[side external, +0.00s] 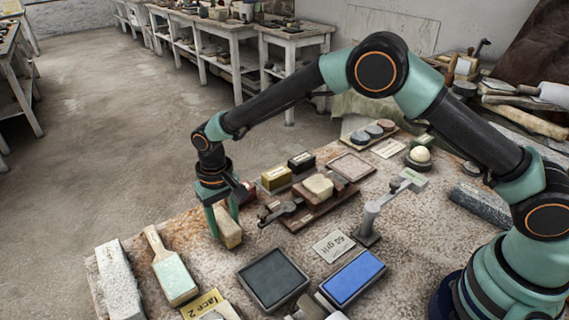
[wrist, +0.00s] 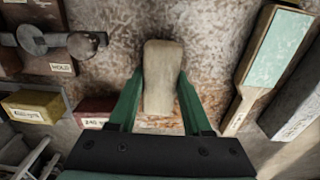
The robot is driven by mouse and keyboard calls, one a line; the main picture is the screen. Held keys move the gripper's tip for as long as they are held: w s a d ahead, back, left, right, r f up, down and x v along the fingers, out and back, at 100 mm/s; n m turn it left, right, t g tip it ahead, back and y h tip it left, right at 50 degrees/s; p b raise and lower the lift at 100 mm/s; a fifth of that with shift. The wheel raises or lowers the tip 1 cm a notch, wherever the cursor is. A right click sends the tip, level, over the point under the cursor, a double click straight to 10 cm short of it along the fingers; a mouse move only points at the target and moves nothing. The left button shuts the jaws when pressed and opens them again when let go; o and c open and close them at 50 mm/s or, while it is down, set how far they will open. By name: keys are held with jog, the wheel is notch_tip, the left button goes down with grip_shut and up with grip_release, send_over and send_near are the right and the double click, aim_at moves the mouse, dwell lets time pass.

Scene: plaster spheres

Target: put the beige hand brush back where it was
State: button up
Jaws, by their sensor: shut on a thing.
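My gripper (side external: 222,218) points down over the stone-topped table, left of the wooden fixture. Its green fingers are shut on the beige hand brush (side external: 229,236), a pale block with rounded edges. In the wrist view the brush (wrist: 163,80) sits between the two fingers of my gripper (wrist: 160,76), its long side running away from the palm. The brush is at or just above the tabletop; I cannot tell if it touches. Its underside is hidden.
A wooden fixture (side external: 296,218) with a clamp, and yellow (side external: 276,178) and black blocks, stand to the right. A green-faced paddle (side external: 172,275) and grey stone bar (side external: 118,283) lie front left. A dark tray (side external: 272,278) and blue pad (side external: 352,278) lie in front. Bare tabletop surrounds the brush.

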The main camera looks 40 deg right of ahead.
jog(key=shift+f, duration=0.1)
jog(key=o, duration=1.2)
